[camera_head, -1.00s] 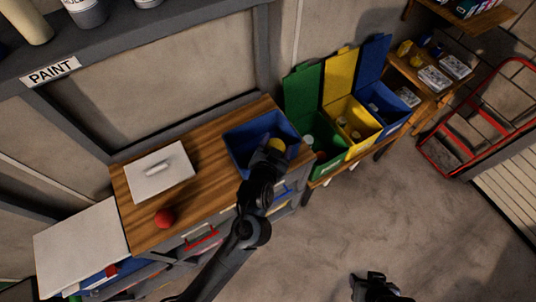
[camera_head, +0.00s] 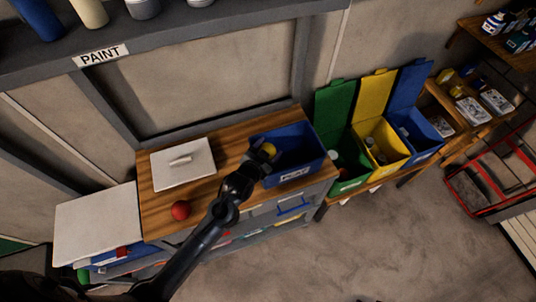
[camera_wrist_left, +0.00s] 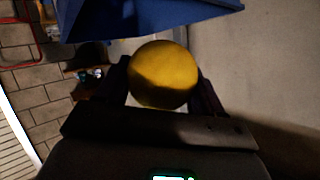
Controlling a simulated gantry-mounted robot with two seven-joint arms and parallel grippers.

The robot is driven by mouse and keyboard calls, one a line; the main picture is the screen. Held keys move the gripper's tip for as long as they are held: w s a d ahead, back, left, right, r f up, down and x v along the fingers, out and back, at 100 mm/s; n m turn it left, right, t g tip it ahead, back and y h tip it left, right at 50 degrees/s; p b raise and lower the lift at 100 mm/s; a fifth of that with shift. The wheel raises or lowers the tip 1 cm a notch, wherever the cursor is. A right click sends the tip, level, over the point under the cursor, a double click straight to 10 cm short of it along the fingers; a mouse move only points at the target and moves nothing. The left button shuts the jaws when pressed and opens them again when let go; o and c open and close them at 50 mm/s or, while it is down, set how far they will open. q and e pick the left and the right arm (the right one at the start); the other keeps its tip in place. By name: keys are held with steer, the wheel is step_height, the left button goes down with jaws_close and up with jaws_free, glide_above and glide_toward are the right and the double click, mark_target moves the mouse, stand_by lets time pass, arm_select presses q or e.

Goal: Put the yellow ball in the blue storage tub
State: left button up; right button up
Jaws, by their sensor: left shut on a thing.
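The yellow ball (camera_head: 270,148) is held between the fingers of my left gripper (camera_head: 265,153), which is shut on it. The ball also shows in the left wrist view (camera_wrist_left: 164,75), clasped from both sides. The blue storage tub (camera_head: 297,174) stands on the wooden bench top. In the head view, the ball and gripper overlap the tub's left part; whether the ball is above or below the rim is hard to tell. In the wrist view a blue wall of the tub (camera_wrist_left: 150,16) lies beyond the ball. My right gripper is out of view.
A white lid-like panel with a handle (camera_head: 183,162) and a red ball (camera_head: 180,210) lie on the wooden bench (camera_head: 160,223) left of the tub. Green (camera_head: 349,181), yellow (camera_head: 380,145) and blue (camera_head: 423,141) lidded bins stand open to its right. A paint shelf (camera_head: 180,32) runs along the back.

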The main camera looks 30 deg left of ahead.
arm_select(q)
step_height(320, 180, down, 3)
steer(key=shift+f, duration=0.25)
steer(key=shift+f, duration=0.1)
steer(key=o, duration=1)
steer(key=shift+o, duration=0.2)
